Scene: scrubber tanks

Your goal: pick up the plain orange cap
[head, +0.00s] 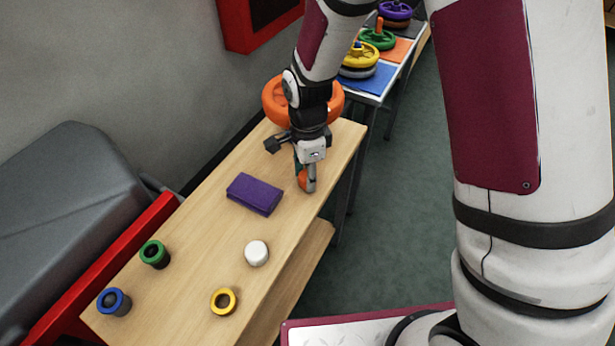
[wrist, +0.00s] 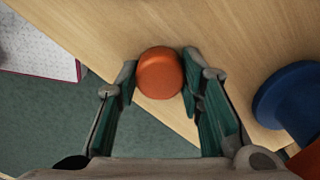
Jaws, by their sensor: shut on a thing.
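The plain orange cap (head: 302,180) is at the far right part of the wooden bench, partly hidden by a finger in the head view. In the wrist view the orange cap (wrist: 160,73) sits between the two fingertips, with a plain, rounded top. My gripper (head: 306,177) points down and is shut on the cap; its green-padded fingers (wrist: 159,82) stand on either side of it. The cap is at or very close to the bench top; I cannot tell whether it is clear of the wood.
An orange handwheel (head: 276,99) stands close behind my gripper. A blue round thing (wrist: 290,95) shows in the wrist view.

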